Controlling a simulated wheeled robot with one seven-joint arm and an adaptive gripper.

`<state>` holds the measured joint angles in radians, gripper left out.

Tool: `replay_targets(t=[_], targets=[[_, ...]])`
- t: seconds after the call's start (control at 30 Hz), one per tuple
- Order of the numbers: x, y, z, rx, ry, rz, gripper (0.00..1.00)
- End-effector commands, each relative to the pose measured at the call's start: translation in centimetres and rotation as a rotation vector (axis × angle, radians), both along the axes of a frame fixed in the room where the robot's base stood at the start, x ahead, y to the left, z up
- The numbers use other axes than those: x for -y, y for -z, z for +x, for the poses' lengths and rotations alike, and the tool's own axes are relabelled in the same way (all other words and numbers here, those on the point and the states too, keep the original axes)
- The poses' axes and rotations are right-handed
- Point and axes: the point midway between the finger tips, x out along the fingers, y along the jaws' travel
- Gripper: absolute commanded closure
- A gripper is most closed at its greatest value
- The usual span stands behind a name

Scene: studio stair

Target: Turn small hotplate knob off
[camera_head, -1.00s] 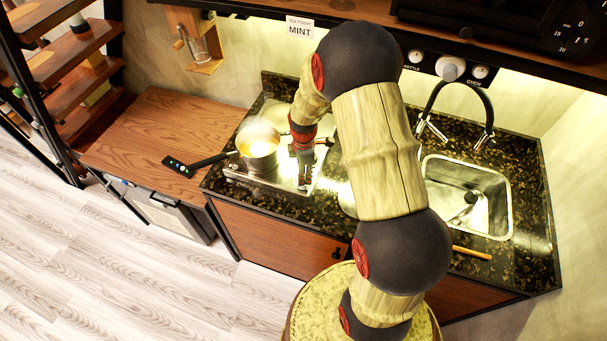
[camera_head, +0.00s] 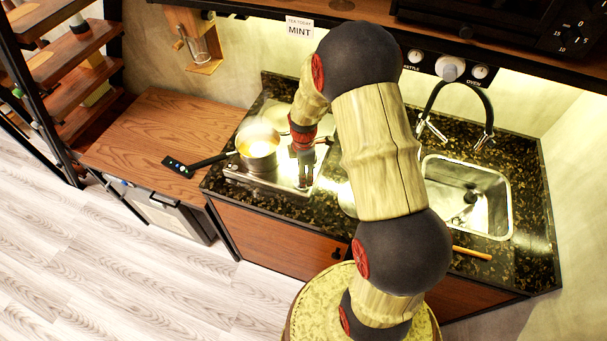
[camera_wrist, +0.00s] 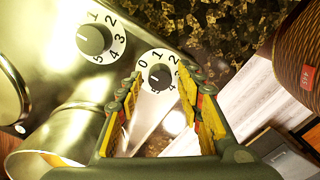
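My gripper (camera_wrist: 160,78) is open, with one finger on each side of a dark round knob (camera_wrist: 161,76) with a white numbered dial. I cannot tell whether the fingers touch it, and its pointer is too small to read surely. A second, grey knob (camera_wrist: 93,40) with a numbered dial is at upper left, outside the fingers. Both sit on the shiny metal hotplate (camera_wrist: 45,75). Which knob serves the small hotplate is not clear. In the head view my gripper (camera_head: 303,178) points down over the right front of the hotplate (camera_head: 235,175), hiding the knobs.
A steaming, glowing pot (camera_head: 258,152) stands on the left of the hotplate, its long handle (camera_head: 208,161) reaching left over the wooden counter (camera_head: 150,130). The sink (camera_head: 490,190) and its faucet (camera_head: 487,120) are to the right. A shelf with oven controls (camera_head: 450,68) hangs above.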

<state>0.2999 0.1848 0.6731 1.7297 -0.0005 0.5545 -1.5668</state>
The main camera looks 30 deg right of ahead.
Motion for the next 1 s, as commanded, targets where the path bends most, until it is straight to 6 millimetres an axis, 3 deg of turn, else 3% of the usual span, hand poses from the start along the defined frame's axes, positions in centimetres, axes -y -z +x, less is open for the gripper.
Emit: replay_targets(t=[0.33,0.47,1.0], targets=[[0.0,-0.1,0.0,0.001,0.000,0.000,0.58],[0.0,-1.0,0.1,0.003,0.000,-0.001,0.58],[0.0,-10.6,0.1,0.003,0.000,-0.001,0.58]])
